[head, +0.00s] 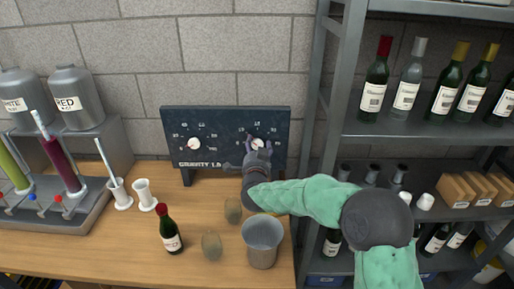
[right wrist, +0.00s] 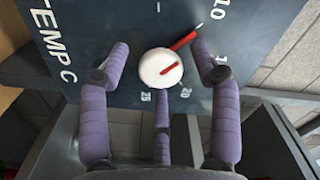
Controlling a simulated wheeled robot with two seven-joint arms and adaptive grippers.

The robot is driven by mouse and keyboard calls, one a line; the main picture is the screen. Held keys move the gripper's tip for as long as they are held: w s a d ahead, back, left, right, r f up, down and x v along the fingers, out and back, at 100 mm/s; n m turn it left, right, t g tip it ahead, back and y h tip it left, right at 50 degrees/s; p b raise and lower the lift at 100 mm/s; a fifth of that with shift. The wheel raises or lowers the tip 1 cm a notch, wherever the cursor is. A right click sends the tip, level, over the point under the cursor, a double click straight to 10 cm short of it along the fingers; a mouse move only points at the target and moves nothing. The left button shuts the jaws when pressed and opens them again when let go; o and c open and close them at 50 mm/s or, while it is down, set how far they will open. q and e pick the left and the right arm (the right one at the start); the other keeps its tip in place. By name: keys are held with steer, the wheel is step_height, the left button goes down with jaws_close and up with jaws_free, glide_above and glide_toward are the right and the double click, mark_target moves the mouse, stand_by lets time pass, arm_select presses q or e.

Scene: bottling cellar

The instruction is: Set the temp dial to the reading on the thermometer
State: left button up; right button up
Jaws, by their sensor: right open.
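The temp dial (head: 257,143) is the right one of two white knobs on a dark panel (head: 226,118). In the right wrist view the white knob (right wrist: 160,68) sits beside "TEMP C" lettering, and its red pointer is near the 10 mark. My right gripper (head: 258,158) is at this dial; its purple fingers (right wrist: 161,60) are open around the knob, and contact is unclear. A thin white rod, possibly the thermometer (head: 105,158), stands tilted in a white holder at the left. Its reading is too small to tell. My left gripper is not in view.
A second dial (head: 194,143) is on the panel's left. A green bottle (head: 171,234), a metal bucket (head: 262,245) and two brownish rounded objects stand on the wooden bench (head: 120,255). Filled cylinders and metal vessels are at left. A bottle shelf (head: 422,130) stands right.

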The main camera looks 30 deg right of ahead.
steer(key=v, duration=1.2)
steer(key=shift+w+f, duration=0.1)
steer(key=shift+w, duration=0.05)
